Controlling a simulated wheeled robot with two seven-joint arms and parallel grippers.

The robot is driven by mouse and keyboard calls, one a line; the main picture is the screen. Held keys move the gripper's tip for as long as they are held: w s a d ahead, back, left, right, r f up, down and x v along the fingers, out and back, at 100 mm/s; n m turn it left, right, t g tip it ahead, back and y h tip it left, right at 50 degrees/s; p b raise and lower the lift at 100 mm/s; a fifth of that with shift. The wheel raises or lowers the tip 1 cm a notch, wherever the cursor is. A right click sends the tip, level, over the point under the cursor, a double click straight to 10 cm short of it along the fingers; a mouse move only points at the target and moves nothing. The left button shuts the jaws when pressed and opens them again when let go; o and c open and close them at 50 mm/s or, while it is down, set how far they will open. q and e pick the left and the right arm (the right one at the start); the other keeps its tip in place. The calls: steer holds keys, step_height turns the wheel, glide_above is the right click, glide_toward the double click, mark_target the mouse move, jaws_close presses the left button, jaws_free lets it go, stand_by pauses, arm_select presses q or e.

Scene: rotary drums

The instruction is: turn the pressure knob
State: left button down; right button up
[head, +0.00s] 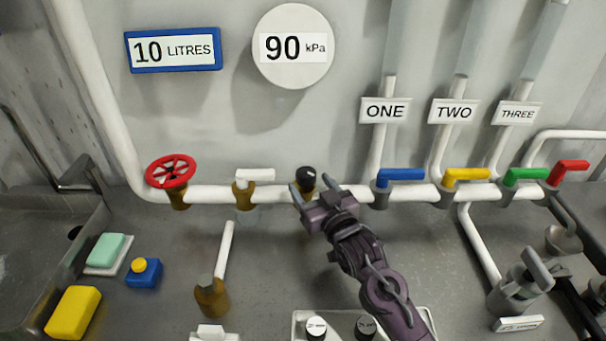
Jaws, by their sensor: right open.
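A small black knob (306,175) sits on a brass fitting on the white pipe, below the round gauge (293,47) that reads 90 kPa. I take this to be the pressure knob. My right gripper (313,189) is at the knob, its arm reaching up from the lower right. Its two fingers are open and appear to lie on either side of the knob's lower part. I cannot tell whether they touch it. The gripper hides part of the brass fitting. My left gripper does not show.
A red wheel valve (171,172) and a white lever (254,175) stand left along the pipe. Blue (400,175), yellow (467,175), green (526,174) and red (569,171) levers stand right. A white tray (298,325) with bottles is below. A blue sign (173,50) reads 10 LITRES.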

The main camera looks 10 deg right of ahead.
mark_target(303, 173)
steer(key=x, duration=0.4)
steer(key=shift+w+p, duration=0.1)
steer(key=shift+p, duration=0.3)
steer(key=shift+w+a, duration=0.15)
steer(key=shift+w, duration=0.3)
steer(key=c, duration=1)
steer(key=shift+m+h, duration=1.2)
steer(key=shift+h, duration=0.6)
steer(key=shift+d+m+h, duration=0.15)
steer(key=shift+m+h, duration=0.4)
steer(key=shift+h, duration=0.35)
steer(key=shift+d+m+h, duration=0.2)
steer(key=shift+m+h, duration=0.35)
steer(key=shift+h, duration=0.35)
steer(key=o, duration=1)
